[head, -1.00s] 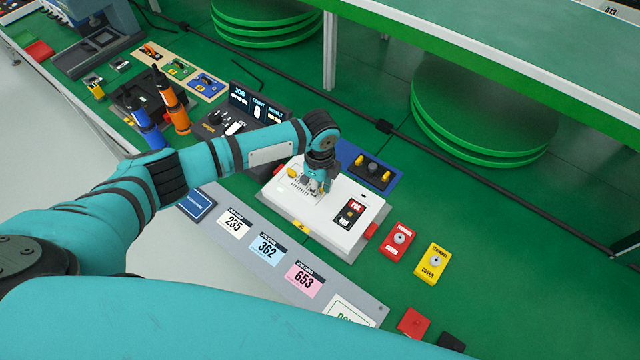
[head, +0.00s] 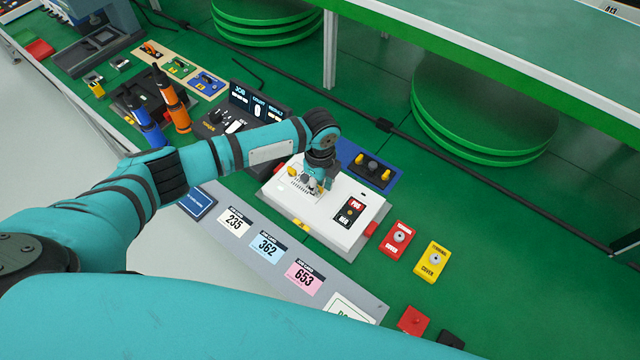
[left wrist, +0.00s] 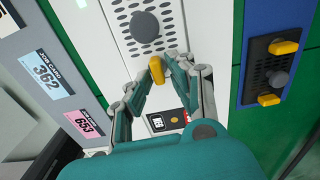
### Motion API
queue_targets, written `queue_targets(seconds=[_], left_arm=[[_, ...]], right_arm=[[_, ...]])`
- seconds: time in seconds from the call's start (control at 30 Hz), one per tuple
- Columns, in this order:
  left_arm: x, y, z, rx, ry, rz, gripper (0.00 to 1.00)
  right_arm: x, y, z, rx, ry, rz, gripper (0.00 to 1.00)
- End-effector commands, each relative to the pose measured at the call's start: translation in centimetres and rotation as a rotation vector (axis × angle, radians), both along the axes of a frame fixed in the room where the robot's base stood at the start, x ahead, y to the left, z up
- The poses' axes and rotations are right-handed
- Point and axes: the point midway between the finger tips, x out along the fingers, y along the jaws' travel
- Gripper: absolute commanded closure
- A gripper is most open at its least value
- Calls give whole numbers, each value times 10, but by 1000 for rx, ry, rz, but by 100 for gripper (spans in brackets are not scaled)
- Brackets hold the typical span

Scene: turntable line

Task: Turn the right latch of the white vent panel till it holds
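The white vent panel, with slots and a grey middle knob (left wrist: 145,27), lies on the white housing (head: 335,235). Its right latch (left wrist: 155,70) is a small yellow tab, standing nearly upright in the left wrist picture. My left gripper (left wrist: 160,72) has its fingertips closed in on both sides of this latch. In the head view my left gripper (head: 317,187) points down at the panel's right end and mostly hides the latch. The left latch (head: 292,171) is yellow and shows at the panel's other end. My right gripper is not in view.
A blue plate (head: 385,160) with a dark panel and two yellow latches lies behind the housing. Job cards (head: 268,247) lie in front.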

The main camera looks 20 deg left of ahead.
Motion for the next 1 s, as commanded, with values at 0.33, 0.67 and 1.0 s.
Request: queue_targets(seconds=[0.33, 0.67, 1.0], left_arm=[[0, 0, 27, -1, -2, -2, 79], [0, 0, 95, -1, -2, -1, 79], [-1, 0, 120, 0, 1, 0, 79]], right_arm=[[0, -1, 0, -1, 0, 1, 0], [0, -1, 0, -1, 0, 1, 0], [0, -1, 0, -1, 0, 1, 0]])
